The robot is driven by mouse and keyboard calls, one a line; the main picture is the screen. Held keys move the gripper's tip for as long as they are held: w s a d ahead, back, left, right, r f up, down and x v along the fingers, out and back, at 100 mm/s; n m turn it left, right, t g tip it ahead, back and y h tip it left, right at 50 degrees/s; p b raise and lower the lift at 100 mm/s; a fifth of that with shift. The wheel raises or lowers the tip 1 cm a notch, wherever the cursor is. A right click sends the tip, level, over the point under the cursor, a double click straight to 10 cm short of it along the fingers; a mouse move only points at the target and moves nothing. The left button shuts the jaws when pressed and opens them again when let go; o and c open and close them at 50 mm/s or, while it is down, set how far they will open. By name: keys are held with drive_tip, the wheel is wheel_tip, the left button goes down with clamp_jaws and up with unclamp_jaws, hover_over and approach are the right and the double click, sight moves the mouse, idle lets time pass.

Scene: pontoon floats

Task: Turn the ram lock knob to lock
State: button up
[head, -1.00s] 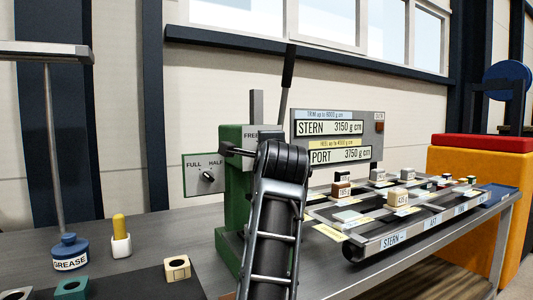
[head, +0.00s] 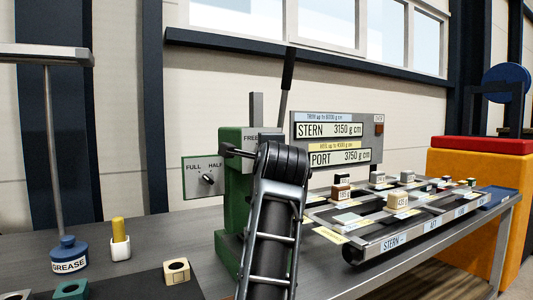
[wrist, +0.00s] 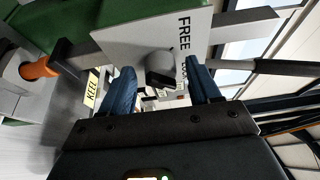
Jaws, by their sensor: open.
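The ram lock knob (wrist: 160,68) is a dark grey knob on a pale plate (wrist: 125,42) in the wrist view. The word FREE shows on the plate, with LOCK partly hidden by a finger. My gripper (wrist: 161,72) is open, with one blue finger on each side of the knob and gaps between. I cannot tell how far the fingertips reach along the knob, or its exact pointer direction. In the head view the plate's FREE label (head: 249,137) shows on the green press (head: 229,190); my arm hides the knob and gripper.
A FULL/HALF dial panel (head: 205,178) sticks out left of the press. A black lever (head: 288,70) rises behind it. A display board (head: 338,128) and a weight-laden float model (head: 385,238) stand to the right. A grease pot (head: 69,255) is at left.

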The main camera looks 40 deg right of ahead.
drive_tip(key=b+v, duration=0.1)
drive_tip(key=v, duration=0.6)
drive_tip(key=shift+s+a, duration=0.25)
drive_tip(key=shift+s, duration=0.1)
drive_tip(key=s+a+f+n+t+y, duration=0.1)
drive_tip(key=s+a+f+n+y, duration=0.25)
drive_tip(key=f+n, duration=0.4)
drive_tip(key=s+a+f+n+t+y+p, duration=0.1)
drive_tip(key=s+a+f+n+t+y, duration=0.2)
drive_tip(key=f+n, duration=0.4)
drive_tip(key=s+a+f+n+y, duration=0.1)
drive_tip(key=s+a+f+n, duration=0.2)
drive_tip(key=s+f+n, duration=0.45)
drive_tip(key=s+a+f+n+g+y, duration=0.1)
drive_tip(key=s+a+f, duration=0.2)
drive_tip(key=s, duration=0.6)
drive_tip(key=s+a+f+n+g+y+p, duration=0.1)
drive_tip(key=s+a+f, duration=0.2)
drive_tip(key=s, duration=0.5)
drive_tip(key=s+a+f+n+g+y, duration=0.1)
drive_tip(key=s+a+f, duration=0.3)
drive_tip(key=s, duration=0.5)
drive_tip(key=shift+s+n+y+p, duration=0.3)
drive_tip(key=shift+n+y, duration=0.1)
drive_tip(key=shift+y, duration=0.05)
